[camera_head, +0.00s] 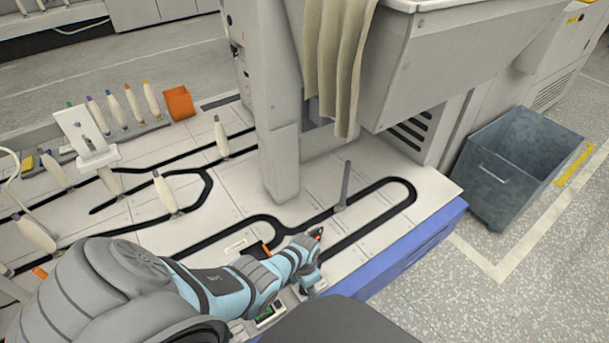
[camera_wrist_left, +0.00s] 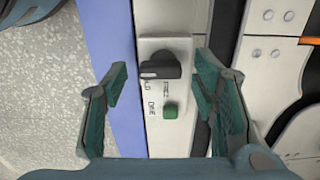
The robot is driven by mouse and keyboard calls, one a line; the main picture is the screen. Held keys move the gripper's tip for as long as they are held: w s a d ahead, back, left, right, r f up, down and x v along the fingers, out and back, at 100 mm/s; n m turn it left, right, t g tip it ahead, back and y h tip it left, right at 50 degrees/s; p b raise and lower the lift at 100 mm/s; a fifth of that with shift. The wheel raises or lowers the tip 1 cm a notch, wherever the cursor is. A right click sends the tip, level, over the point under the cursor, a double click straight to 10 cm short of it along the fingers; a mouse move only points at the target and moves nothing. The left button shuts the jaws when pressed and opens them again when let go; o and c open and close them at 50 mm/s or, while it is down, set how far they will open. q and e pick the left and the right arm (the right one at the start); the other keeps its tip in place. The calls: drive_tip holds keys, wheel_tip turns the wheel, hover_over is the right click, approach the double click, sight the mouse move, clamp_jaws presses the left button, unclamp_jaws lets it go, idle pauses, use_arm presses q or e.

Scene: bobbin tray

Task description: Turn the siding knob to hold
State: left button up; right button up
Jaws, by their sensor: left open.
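The siding knob (camera_wrist_left: 160,66) is a black rotary knob on a light panel (camera_wrist_left: 170,140) in the left wrist view. A pale mark on it points to the left side of the picture. Lettering around it is only partly readable. A green button (camera_wrist_left: 170,111) sits just below it. My left gripper (camera_wrist_left: 162,88) is open, with one finger on each side of the knob and a gap to both. In the head view my left gripper (camera_head: 309,262) is over the front edge of the white track table, and I cannot make out the knob there. My right gripper is out of view.
The white table (camera_head: 330,263) carries black track loops and a grey upright post (camera_head: 343,187). Several bobbins stand on the left, near an orange block (camera_head: 179,102). A grey machine column (camera_head: 277,150) rises behind. A grey bin (camera_head: 515,160) stands on the floor at right.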

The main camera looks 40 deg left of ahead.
use_arm(q)
drive_tip(key=shift+r, duration=0.15)
wheel_tip(320, 180, up, 12)
idle(0.3)
idle(0.4)
